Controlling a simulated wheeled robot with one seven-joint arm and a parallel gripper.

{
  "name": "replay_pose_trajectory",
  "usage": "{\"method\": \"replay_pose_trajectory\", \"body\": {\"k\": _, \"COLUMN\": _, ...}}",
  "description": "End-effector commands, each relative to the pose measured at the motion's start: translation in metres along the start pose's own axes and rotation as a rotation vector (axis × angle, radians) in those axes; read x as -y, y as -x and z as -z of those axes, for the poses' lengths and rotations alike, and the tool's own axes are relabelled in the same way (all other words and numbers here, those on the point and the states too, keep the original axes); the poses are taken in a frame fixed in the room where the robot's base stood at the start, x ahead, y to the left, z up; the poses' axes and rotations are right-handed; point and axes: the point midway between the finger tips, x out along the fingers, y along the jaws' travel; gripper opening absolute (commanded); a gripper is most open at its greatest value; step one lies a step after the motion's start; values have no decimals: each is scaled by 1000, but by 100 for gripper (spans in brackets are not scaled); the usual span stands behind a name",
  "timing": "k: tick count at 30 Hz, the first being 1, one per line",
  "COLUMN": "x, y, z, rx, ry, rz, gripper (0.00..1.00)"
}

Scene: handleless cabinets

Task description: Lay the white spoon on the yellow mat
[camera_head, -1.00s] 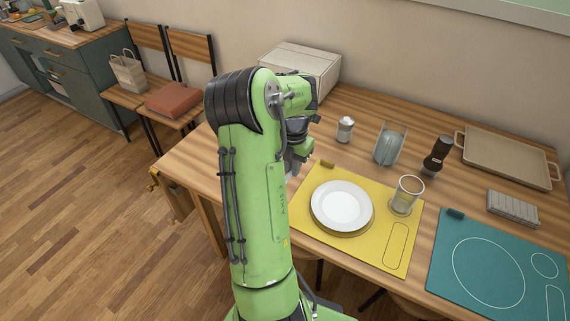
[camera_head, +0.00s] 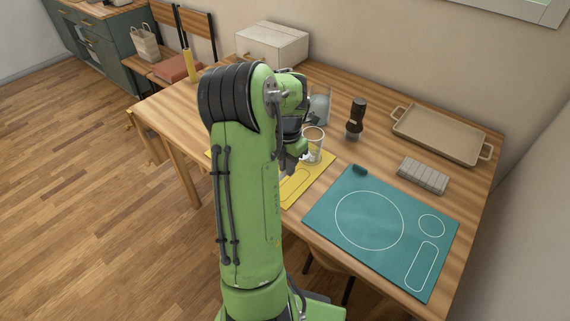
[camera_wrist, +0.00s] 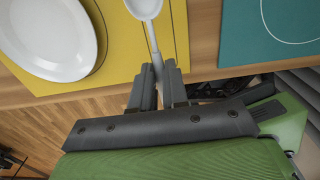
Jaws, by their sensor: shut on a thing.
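In the wrist view my gripper (camera_wrist: 158,70) is shut on the handle of the white spoon (camera_wrist: 144,8). The spoon's bowl points away from the jaws, over the right part of the yellow mat (camera_wrist: 115,52). I cannot tell whether the spoon touches the mat. A white plate (camera_wrist: 45,38) lies on the mat to the left of the spoon. In the head view the yellow mat (camera_head: 318,172) is partly hidden behind my arm. The spoon cannot be made out there, and the plate is hidden.
A clear glass (camera_head: 314,145) stands at the mat's far right. A teal mat (camera_head: 385,225) lies to the right, with a grey ribbed block (camera_head: 422,175) behind it. A dark grinder (camera_head: 356,120), a beige tray (camera_head: 440,135) and a white box (camera_head: 272,45) stand farther back.

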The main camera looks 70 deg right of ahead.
Motion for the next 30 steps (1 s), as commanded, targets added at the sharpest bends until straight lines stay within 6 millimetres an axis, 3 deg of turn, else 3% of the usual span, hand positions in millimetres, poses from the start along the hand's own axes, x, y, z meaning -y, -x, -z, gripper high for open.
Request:
{"method": "replay_pose_trajectory", "body": {"k": 8, "x": 0, "y": -8, "z": 0, "rx": 0, "ry": -4, "rz": 0, "gripper": 0}}
{"method": "replay_pose_trajectory", "body": {"k": 24, "x": 1, "y": -64, "z": 0, "rx": 0, "ry": -3, "rz": 0, "gripper": 0}}
{"method": "replay_pose_trajectory", "body": {"k": 30, "x": 1, "y": -64, "z": 0, "rx": 0, "ry": -3, "rz": 0, "gripper": 0}}
